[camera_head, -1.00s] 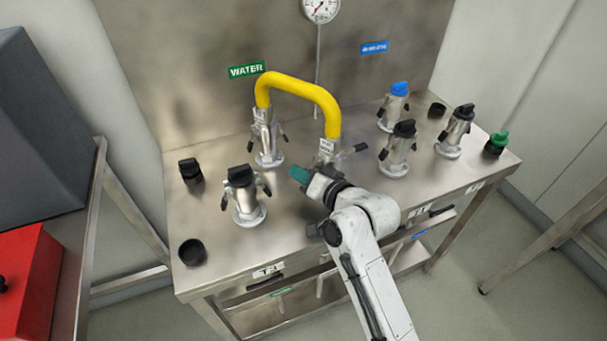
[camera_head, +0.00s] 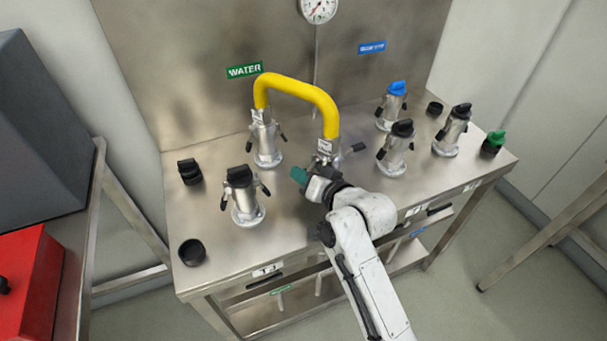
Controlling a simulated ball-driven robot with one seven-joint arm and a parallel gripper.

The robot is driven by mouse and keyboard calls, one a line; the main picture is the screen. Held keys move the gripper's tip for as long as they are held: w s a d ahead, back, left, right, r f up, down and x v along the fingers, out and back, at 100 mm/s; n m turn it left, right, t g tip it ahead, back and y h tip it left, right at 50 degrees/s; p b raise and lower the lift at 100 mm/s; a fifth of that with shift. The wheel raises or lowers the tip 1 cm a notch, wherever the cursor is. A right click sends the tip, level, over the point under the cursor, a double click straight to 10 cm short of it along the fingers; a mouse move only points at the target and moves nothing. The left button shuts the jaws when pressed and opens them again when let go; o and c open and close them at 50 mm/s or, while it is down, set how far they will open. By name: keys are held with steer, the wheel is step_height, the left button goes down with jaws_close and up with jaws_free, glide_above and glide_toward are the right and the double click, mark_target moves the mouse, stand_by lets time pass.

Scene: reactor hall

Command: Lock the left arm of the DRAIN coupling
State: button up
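A yellow U-shaped pipe (camera_head: 297,88) joins two metal couplings. The left one (camera_head: 266,143) stands below the green WATER sign, with dark arms at its sides. The right one (camera_head: 325,151) is largely behind my gripper; its tag is too small to read, so I cannot confirm it is DRAIN. Its right arm (camera_head: 353,148) sticks out sideways. Its left arm is not discernible, hidden by or lost against my gripper. My gripper (camera_head: 299,176), with teal fingertips, is just in front and left of this coupling; contact and finger gap cannot be made out.
A black-capped coupling (camera_head: 242,196) stands to the left of my gripper, and another (camera_head: 396,150) to the right. Loose black caps (camera_head: 192,252) sit on the steel bench (camera_head: 215,267). The bench front between the left coupling and my arm is clear.

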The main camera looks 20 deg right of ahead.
steer(key=v, duration=1)
steer(key=shift+s, duration=0.4)
steer(key=shift+o, duration=0.5)
steer(key=shift+d+r, duration=0.1)
